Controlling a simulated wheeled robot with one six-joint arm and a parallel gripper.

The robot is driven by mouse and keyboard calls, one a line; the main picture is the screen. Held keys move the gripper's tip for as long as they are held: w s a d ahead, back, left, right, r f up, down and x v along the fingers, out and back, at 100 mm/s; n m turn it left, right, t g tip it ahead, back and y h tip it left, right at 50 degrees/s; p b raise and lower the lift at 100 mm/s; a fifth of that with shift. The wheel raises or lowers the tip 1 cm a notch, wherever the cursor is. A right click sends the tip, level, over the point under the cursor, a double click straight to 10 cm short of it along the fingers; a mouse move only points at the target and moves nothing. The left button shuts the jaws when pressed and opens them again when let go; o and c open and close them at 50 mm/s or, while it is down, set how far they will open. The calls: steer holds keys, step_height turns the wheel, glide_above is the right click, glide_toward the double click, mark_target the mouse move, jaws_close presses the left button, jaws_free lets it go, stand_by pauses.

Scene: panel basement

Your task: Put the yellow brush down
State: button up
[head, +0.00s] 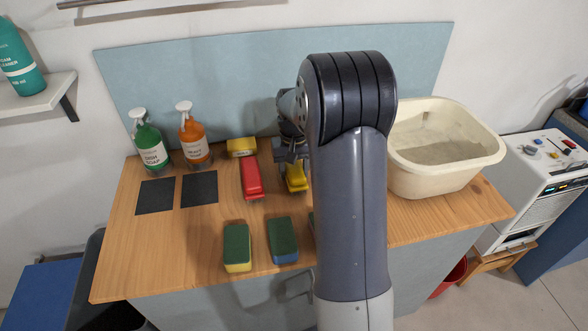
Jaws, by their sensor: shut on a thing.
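The yellow brush (296,180) is in the head view, just left of my upright arm, over the back middle of the wooden table (140,255). My gripper (291,160) points down and is shut on it. My arm hides part of the gripper's right side. I cannot tell whether the brush touches the table. A red brush (251,178) lies on the table close to its left.
A yellow block (242,147) sits behind the red brush. Green (148,145) and orange (193,138) spray bottles stand at the back left, with two black squares (199,189) before them. Sponges (237,247) lie in front. A cream basin (440,180) stands right.

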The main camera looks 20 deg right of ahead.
steer(key=o, duration=1.3)
steer(key=shift+f, duration=0.1)
step_height(320, 180, up, 12)
steer(key=shift+r, duration=0.15)
step_height(320, 180, down, 12)
steer(key=shift+f, duration=0.25)
steer(key=shift+r, duration=2.05)
